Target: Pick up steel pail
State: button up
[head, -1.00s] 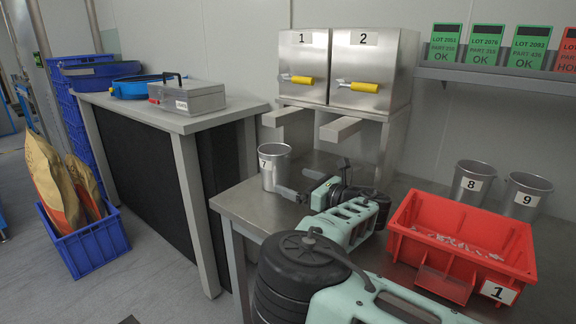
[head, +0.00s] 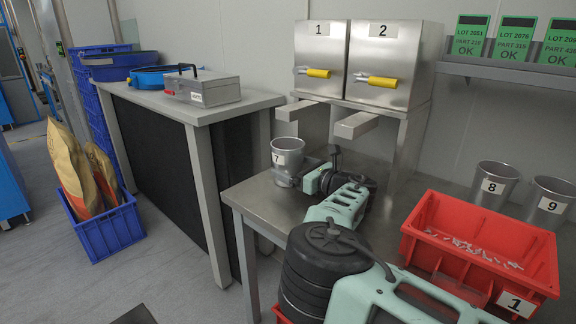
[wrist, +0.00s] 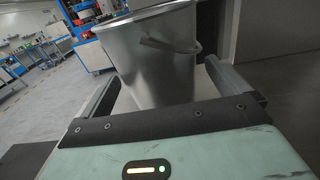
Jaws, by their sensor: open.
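A steel pail marked 7 (head: 287,152) stands upright on the steel table, below the two-door cabinet. My gripper (head: 290,176) is low at the pail's near right side, its jaws apart. In the wrist view the pail (wrist: 160,55) fills the space between the two open fingers of my gripper (wrist: 170,86), with its wire handle hanging on the right side. Whether either finger touches the pail I cannot tell. Two more steel pails, marked 8 (head: 493,187) and 9 (head: 549,203), stand at the back right.
A red bin marked 1 (head: 428,246) with small pale pieces is right of my arm. Cabinet doors 1 (head: 320,58) and 2 (head: 382,66) have yellow handles, with two ledges jutting below. A grey box (head: 203,90) sits on the left counter. A blue crate (head: 107,233) stands on the floor.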

jog(key=c, duration=1.5)
jog(key=shift+r, duration=0.15)
jog(key=shift+c, duration=1.4)
